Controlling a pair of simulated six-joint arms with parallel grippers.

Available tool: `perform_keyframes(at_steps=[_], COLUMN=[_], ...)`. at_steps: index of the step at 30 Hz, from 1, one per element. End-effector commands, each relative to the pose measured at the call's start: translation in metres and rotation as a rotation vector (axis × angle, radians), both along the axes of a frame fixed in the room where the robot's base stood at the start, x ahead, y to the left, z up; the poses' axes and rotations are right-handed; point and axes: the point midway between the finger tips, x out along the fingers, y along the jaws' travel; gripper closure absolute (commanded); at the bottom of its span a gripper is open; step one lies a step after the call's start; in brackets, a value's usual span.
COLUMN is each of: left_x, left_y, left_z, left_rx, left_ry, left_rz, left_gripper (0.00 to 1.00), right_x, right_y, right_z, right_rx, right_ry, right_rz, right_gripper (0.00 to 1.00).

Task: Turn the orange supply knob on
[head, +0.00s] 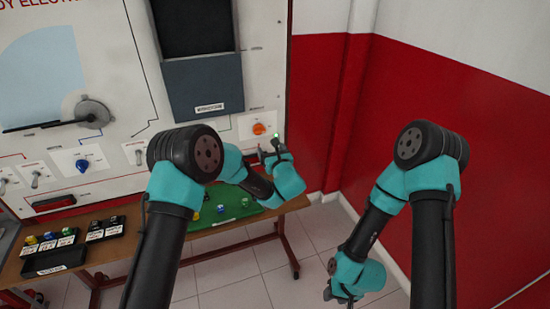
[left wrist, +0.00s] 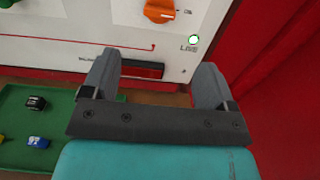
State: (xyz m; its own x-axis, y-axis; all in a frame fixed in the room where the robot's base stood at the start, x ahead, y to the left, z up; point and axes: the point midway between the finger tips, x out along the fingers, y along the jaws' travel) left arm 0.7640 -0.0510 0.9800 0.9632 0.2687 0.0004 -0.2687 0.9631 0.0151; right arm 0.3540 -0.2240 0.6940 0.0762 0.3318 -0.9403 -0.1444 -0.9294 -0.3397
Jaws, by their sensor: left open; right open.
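The orange supply knob (head: 259,129) sits on a white plate at the lower right of the trainer panel. In the left wrist view the knob (left wrist: 159,10) is at the top edge, partly cut off, with a lit lamp (left wrist: 194,40) labelled LIVE to its lower right. The lamp glows green in the head view (head: 276,136). My left gripper (head: 275,147) is close to the panel just below the knob, apart from it. Its two open fingers (left wrist: 155,82) have nothing between them. My right gripper (head: 338,297) hangs low at the right over the floor, away from the panel.
A green tray (head: 215,222) with small coloured parts lies on the wooden bench under the panel. A blue knob (head: 82,165), toggle switches and a grey holder (head: 205,88) are on the panel. A red wall (head: 480,150) stands to the right.

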Motion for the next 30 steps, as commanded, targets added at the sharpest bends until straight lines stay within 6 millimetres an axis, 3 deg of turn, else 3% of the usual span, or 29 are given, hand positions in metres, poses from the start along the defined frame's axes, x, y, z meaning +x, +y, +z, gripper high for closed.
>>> perform_keyframes(at_steps=[3, 9, 24, 30], left_x=[-0.019, -0.035, -0.036, -0.033], left_y=[-0.006, -0.009, -0.009, 0.014], left_z=[0.0, 0.0, -0.001, -0.013], left_rx=[0.001, 0.0, -0.002, -0.053], left_ry=[0.002, 0.001, 0.004, 0.088], left_rz=[-0.001, 0.0, 0.004, 0.08], left_gripper=[0.2, 0.2, 0.2, 0.2], right_x=[0.0, 0.0, 0.0, 0.0], right_y=[0.0, 0.0, 0.0, 0.0], right_z=[0.0, 0.0, 0.0, 0.0], right_rx=[0.0, 0.0, 0.0, 0.0], right_ry=[0.0, 0.0, 0.0, 0.0], right_rz=[0.0, 0.0, 0.0, 0.0], right_gripper=[0.57, 0.57, 0.57, 0.57])
